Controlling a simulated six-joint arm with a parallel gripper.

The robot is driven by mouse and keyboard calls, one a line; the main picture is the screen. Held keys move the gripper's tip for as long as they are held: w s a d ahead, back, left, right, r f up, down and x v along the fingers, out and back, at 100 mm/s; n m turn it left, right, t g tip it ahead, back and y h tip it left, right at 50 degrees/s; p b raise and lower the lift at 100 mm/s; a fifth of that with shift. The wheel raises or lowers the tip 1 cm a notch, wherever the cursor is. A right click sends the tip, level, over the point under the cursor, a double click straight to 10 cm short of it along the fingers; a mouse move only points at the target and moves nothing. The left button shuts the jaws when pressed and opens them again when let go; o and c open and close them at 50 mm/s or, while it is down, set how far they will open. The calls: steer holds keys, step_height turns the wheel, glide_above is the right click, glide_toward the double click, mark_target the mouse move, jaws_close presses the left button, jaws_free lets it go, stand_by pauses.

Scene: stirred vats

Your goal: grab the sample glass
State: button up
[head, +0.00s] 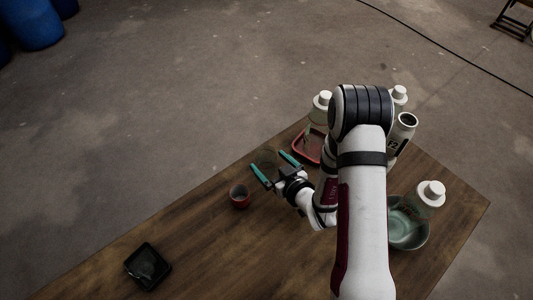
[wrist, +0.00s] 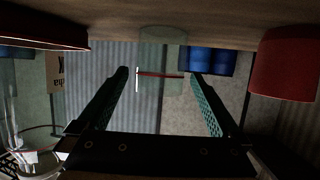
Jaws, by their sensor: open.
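The sample glass looks like a clear, faintly green cup (head: 266,158) standing on the wooden table. In the head view it is at or just beyond my fingertips. My gripper (head: 275,167) is open, with teal finger pads, low over the table. The wrist view is upside down, with the table at the top. There the glass (wrist: 161,48) shows in line with the gap between my open fingers (wrist: 158,73), with a finger on each side. I see no contact, and its exact depth between the fingers is hard to judge.
A red cup (head: 240,196) stands close to the left finger. A black tray (head: 148,267) lies front left.

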steer(key=x, duration=0.6)
jaws_close()
